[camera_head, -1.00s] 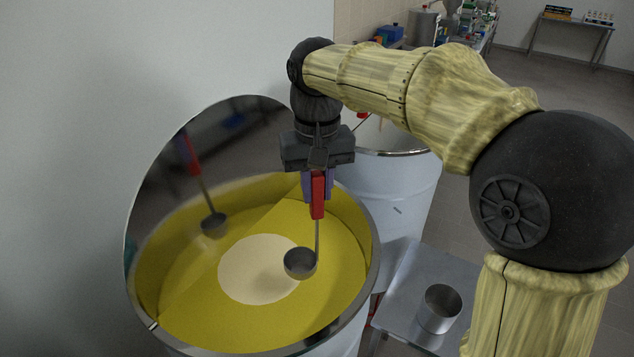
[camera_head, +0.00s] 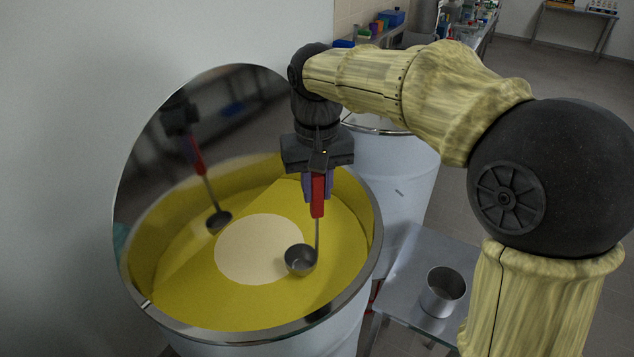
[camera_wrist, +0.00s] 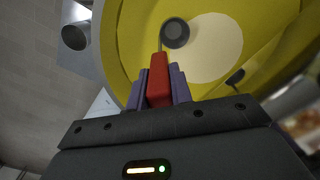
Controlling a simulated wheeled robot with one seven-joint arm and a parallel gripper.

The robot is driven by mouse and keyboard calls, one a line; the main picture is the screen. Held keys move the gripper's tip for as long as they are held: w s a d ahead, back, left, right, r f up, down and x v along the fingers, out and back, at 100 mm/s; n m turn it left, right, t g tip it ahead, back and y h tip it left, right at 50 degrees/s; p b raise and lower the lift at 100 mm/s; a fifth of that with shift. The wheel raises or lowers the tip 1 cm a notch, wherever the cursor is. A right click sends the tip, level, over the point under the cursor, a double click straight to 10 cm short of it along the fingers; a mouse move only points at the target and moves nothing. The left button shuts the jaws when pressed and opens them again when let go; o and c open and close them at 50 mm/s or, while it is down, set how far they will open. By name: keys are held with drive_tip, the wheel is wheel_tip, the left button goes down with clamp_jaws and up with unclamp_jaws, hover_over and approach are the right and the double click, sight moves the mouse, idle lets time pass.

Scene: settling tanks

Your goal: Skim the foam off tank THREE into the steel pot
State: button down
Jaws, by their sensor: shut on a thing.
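A ladle with a red handle (camera_head: 318,195) and a steel bowl (camera_head: 300,260) hangs upright from my gripper (camera_head: 318,187). My gripper is shut on the red handle, which also shows in the wrist view (camera_wrist: 159,80). The open tank (camera_head: 372,275) holds yellow liquid (camera_head: 200,297) with a round pale foam patch (camera_head: 250,248). The ladle bowl is over the lower right edge of the foam; whether it touches the surface I cannot tell. No tank number is readable. The steel pot (camera_head: 442,292) stands on a metal side table, right of the tank.
A raised mirror-like lid (camera_head: 165,150) at the tank's back left reflects the ladle. A second white tank (camera_head: 395,185) stands behind. The side table (camera_head: 410,262) is clear around the pot. A wall is close on the left.

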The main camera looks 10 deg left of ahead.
sight(317, 208)
drive_tip(key=shift+f+b, duration=1.6)
drive_tip(key=shift+f, duration=1.15)
drive_tip(key=shift+r, duration=0.15)
idle(0.5)
wheel_tip(317, 208, up, 19)
drive_tip(key=p, duration=1.8)
idle(1.6)
drive_tip(key=shift+w, duration=0.15)
drive_tip(key=shift+s+r, duration=0.1)
drive_tip(key=shift+s, duration=0.1)
